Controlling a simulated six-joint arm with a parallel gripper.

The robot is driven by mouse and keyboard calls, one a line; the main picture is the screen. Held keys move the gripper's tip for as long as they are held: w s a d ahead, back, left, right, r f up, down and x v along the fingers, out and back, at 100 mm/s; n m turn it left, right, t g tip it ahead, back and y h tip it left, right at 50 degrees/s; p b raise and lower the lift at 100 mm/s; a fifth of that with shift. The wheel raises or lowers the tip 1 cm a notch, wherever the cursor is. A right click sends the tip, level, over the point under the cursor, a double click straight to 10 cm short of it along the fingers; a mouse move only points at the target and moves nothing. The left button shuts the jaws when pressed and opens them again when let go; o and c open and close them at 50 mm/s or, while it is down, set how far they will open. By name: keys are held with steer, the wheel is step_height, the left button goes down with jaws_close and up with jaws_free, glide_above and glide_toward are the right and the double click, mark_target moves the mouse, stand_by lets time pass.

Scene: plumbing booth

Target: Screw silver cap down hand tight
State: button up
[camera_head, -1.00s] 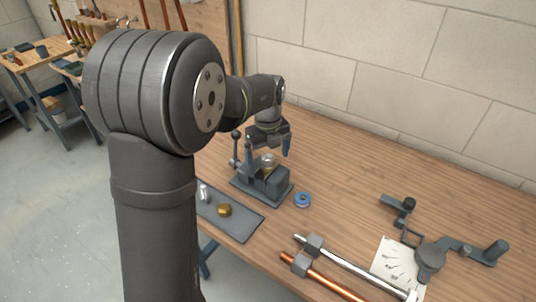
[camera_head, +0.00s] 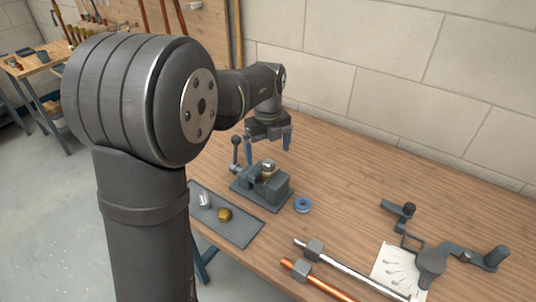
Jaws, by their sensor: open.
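The silver cap (camera_head: 268,165) sits on top of a fitting held in a dark grey vise (camera_head: 262,190) on the wooden bench. My gripper (camera_head: 268,148) is above and a little behind the vise, with its blue-tipped fingers spread wide apart and nothing between them. The fingers appear clear of the cap. How far the cap is threaded down cannot be told at this size.
A dark mat (camera_head: 235,226) holds a brass piece (camera_head: 225,215) and a silver piece (camera_head: 205,200). A blue ring (camera_head: 303,205) lies right of the vise. A copper pipe (camera_head: 325,285), a steel pipe (camera_head: 350,267) and a grey bending tool (camera_head: 430,262) are at the right.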

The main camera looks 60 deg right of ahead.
steer(key=shift+r, duration=0.4)
steer(key=shift+c, duration=0.4)
steer(key=c, duration=0.4)
steer(key=shift+r+n, duration=0.25)
steer(key=shift+n, duration=0.15)
steer(key=c, duration=0.3)
steer(key=shift+d+r+n, duration=0.1)
steer(key=shift+r+n, duration=0.25)
steer(key=shift+n, duration=0.25)
step_height(320, 180, up, 5)
steer(key=n, duration=1)
step_height(320, 180, up, 7)
steer(key=n, duration=1.2)
glide_above(268, 161)
step_height(268, 161, down, 18)
steer(key=shift+r, duration=0.2)
